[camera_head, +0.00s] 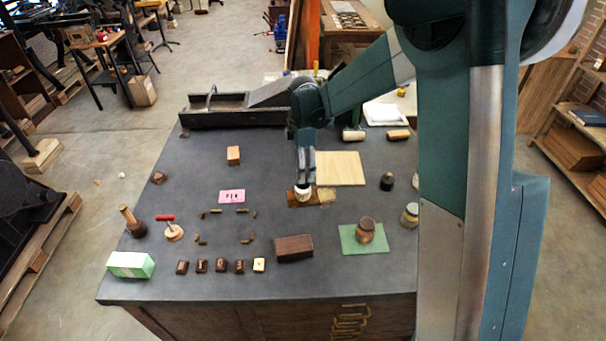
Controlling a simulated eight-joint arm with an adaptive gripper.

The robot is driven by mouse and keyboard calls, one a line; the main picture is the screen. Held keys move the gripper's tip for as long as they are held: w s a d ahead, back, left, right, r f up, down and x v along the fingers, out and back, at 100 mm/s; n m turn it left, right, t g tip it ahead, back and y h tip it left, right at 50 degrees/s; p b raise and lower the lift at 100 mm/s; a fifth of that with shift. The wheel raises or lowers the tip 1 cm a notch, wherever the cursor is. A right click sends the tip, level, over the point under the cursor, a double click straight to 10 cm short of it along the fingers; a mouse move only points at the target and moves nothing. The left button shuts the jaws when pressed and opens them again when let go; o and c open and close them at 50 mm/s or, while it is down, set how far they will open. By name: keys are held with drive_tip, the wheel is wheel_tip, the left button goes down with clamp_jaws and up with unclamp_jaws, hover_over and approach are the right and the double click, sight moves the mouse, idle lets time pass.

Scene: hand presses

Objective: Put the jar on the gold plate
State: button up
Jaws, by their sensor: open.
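My gripper (304,182) points down near the middle of the table, its fingertips at a small pale jar-like object (303,196). This object is low on a small brown-gold plate (321,202), which may be the gold plate. The gripper hides part of both, and I cannot tell whether the fingers touch the object. A brown jar (366,231) with a darker rim stands upright on a green mat (348,247) at the right front. Another pale jar (409,215) stands near the right edge, partly beside my arm.
A cream board (340,168) lies just behind the gripper. A dark brown box (294,248) and a row of small dark blocks (220,265) lie in front. A dark bottle (387,181) stands to the right. The table (190,190) is fairly clear at the left middle.

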drive_tip(key=shift+r, duration=0.3)
drive_tip(key=shift+r, duration=0.1)
idle(0.6)
drive_tip(key=shift+s+d+r, duration=0.3)
drive_tip(key=shift+s+r, duration=0.05)
drive_tip(key=shift+r, duration=0.1)
drive_tip(key=s+d+r+m+t, duration=0.3)
drive_tip(key=s+d+r+m, duration=0.65)
drive_tip(key=s+r, duration=0.55)
drive_tip(key=s+d+m+t, duration=0.2)
drive_tip(key=s+d+m, duration=0.2)
drive_tip(key=s, duration=0.6)
drive_tip(key=s+d+m+t, duration=0.2)
drive_tip(key=s+d+m, duration=0.2)
drive_tip(key=s, duration=0.6)
drive_tip(key=shift+s+d+r+m, duration=0.25)
drive_tip(key=shift+r+m, duration=0.2)
drive_tip(key=shift+m, duration=0.7)
